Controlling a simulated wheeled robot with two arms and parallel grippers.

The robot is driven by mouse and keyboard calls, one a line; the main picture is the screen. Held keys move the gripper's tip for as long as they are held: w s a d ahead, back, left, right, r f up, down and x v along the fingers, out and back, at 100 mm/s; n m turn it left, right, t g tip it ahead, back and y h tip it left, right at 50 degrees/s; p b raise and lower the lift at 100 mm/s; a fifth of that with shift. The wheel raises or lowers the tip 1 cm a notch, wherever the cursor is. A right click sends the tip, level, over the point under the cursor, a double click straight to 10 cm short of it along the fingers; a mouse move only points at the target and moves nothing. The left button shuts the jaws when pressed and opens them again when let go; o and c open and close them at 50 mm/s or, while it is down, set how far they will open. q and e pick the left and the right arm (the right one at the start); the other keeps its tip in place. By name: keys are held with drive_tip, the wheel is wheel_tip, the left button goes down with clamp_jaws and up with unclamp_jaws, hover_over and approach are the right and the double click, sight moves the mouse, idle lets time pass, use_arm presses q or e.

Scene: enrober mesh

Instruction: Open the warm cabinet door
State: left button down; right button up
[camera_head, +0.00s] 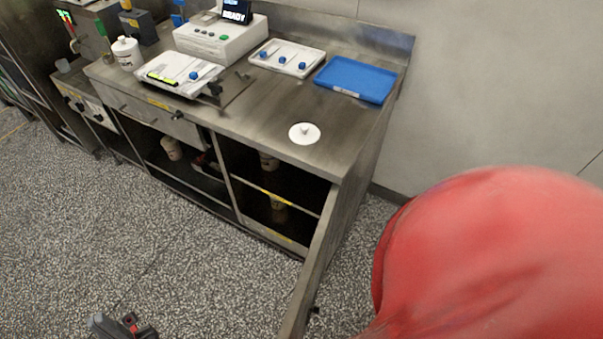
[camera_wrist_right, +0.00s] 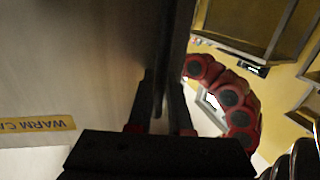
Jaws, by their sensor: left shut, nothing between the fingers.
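The warm cabinet door (camera_head: 318,252) stands swung out from the right end of the steel counter and shows nearly edge-on. In the right wrist view the door panel (camera_wrist_right: 75,65) fills the left side, with a yellow "WARM CA..." label (camera_wrist_right: 38,124). My right gripper (camera_wrist_right: 160,95) is at the door's dark edge, with one finger on each side of a dark upright strip. Whether the fingers press on it I cannot tell. In the head view my right gripper is hidden. My left gripper (camera_head: 125,326) is shut and empty, low over the floor at the left.
The open compartment (camera_head: 272,190) holds pale containers on its shelves. On the counter are a blue tray (camera_head: 356,79), a white lid (camera_head: 304,133), a white tray (camera_head: 287,57) and a machine (camera_head: 220,38). My red arm covers the lower right. The speckled floor (camera_head: 170,250) in front is clear.

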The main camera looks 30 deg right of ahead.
drive_tip(key=o, duration=0.4)
drive_tip(key=shift+b+v, duration=1.8)
drive_tip(key=shift+v, duration=6.95)
